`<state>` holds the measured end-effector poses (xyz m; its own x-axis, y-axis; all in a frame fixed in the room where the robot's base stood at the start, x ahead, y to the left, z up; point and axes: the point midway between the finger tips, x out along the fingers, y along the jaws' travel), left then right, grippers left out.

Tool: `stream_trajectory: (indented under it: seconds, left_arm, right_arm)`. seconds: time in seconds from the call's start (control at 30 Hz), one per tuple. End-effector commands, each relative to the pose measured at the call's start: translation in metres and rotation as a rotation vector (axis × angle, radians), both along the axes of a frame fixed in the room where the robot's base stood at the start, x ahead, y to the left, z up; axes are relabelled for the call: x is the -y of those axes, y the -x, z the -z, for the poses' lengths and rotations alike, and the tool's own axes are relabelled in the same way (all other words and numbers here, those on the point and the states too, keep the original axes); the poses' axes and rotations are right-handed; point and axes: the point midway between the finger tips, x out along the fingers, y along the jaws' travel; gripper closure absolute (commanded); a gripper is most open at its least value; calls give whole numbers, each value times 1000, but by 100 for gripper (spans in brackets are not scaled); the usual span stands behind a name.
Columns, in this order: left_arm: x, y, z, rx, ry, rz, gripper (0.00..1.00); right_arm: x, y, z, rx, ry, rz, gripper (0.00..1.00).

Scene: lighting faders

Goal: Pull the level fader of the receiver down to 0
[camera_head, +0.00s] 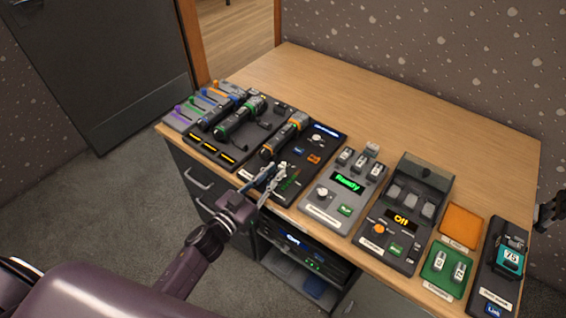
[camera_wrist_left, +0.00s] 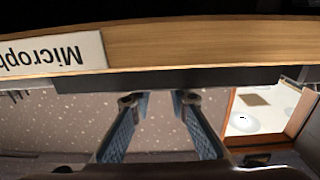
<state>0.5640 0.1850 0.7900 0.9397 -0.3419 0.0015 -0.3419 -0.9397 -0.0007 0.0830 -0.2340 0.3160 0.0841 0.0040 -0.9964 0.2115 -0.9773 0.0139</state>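I cannot read which unit is the receiver. The black unit (camera_head: 325,149) with a blue-lit display and orange buttons lies just beyond my left gripper (camera_head: 263,181), which covers part of its near end. No level fader can be made out on it. My left gripper is at the desk's front edge, fingers apart, nothing between them. In the left wrist view its two fingers (camera_wrist_left: 160,100) show apart below the desk edge, near an upside-down white label (camera_wrist_left: 52,54) reading "Microph". My right gripper (camera_head: 551,212) shows only partly at the right edge.
To the right are a grey "Ready" unit (camera_head: 325,205), a dark "Off" unit (camera_head: 408,240) and green and orange pads. A rack stands below. The back of the desk (camera_head: 400,110) is clear.

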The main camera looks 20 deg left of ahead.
Motion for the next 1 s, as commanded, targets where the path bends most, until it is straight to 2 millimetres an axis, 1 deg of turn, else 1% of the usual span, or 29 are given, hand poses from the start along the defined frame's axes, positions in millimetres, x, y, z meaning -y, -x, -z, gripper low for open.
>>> stream_trajectory:
  seconds: [0.03,0.1,0.2,0.33,0.6,0.63,0.77,0.8,1.0]
  left_arm:
    - [3,-9,-2,2,2,-1,83]
    - [7,-19,-2,2,2,-1,83]
    - [11,-31,-1,2,2,-1,83]
    - [14,-39,0,1,1,0,83]
    - [15,-41,0,0,1,0,83]
    - [15,-41,0,0,1,0,84]
    - [15,-41,0,0,1,-1,99]
    - [15,-41,0,0,1,-1,100]
    - [15,-41,0,0,1,0,100]
  right_arm:
    - [-2,1,-1,-1,-2,1,60]
    - [-3,1,-2,-2,-4,1,60]
    - [-3,0,-2,-1,-4,1,60]
    - [-3,-2,-2,3,-4,0,60]
    - [-1,-5,-2,8,-2,-1,60]
    - [0,-6,-2,8,-1,-2,60]
    - [2,-6,-2,8,1,-3,60]
    - [2,-6,-2,9,2,-3,60]
    - [3,-6,-2,10,3,-3,60]
